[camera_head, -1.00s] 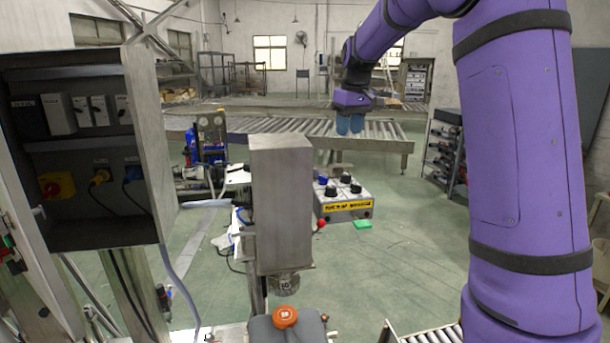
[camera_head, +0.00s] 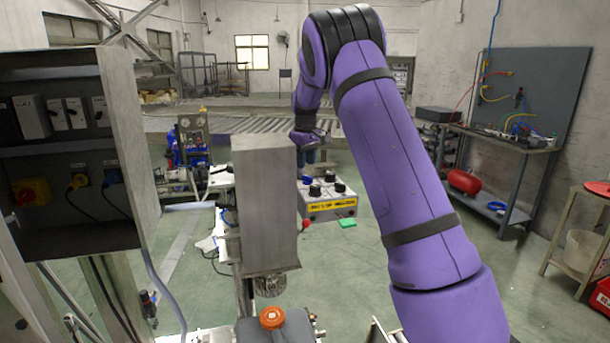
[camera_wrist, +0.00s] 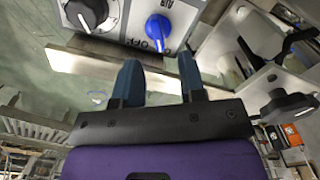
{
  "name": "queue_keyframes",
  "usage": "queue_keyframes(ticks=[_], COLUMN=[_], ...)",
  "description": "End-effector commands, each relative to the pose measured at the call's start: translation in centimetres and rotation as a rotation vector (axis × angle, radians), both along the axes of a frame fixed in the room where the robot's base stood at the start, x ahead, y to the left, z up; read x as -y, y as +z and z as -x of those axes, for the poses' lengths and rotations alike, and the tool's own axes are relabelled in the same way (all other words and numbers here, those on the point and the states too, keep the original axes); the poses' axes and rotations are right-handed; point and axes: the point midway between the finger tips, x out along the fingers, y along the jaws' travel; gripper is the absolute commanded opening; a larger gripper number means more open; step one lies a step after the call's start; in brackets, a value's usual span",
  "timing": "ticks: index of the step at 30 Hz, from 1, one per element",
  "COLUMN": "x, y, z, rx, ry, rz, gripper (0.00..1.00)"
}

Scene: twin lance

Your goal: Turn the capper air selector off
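The control box (camera_head: 330,206) stands mid-frame in the head view, with black knobs on top and a yellow label on its front. In the wrist view a blue knob (camera_wrist: 157,27) sits on its pale panel, with printed letters beside it that appear upside down. The knob's white pointer mark faces the gripper side. I take it for the air selector. A black dial (camera_wrist: 87,12) is to its left. My gripper (camera_wrist: 161,80) is open and empty, its two blue fingers apart, short of the blue knob. In the head view my gripper (camera_head: 306,154) is above the box's far left part.
An open electrical cabinet (camera_head: 130,150) fills the left. A roller conveyor (camera_head: 235,126) runs behind. A workbench (camera_head: 500,140) stands at the right. Green floor is clear right of the box.

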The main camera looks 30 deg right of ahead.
Motion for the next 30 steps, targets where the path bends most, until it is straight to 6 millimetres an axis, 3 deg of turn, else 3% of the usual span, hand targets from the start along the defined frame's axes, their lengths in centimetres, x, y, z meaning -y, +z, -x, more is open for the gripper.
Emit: queue_keyframes(ticks=[3,9,21,26,30], x=[0.0,0.0,0.0,0.0,0.0], y=[-2.0,-4.2,-4.8,-4.8,-4.8], z=[0.0,0.0,0.0,0.0,0.0], rx=[-0.002,-0.001,0.001,0.0,0.0], ry=[0.0,-0.001,0.0,0.0,0.0], rz=[0.0,0.0,0.001,0.001,0.001], gripper=[0.37,0.37,0.37,0.03,0.0])
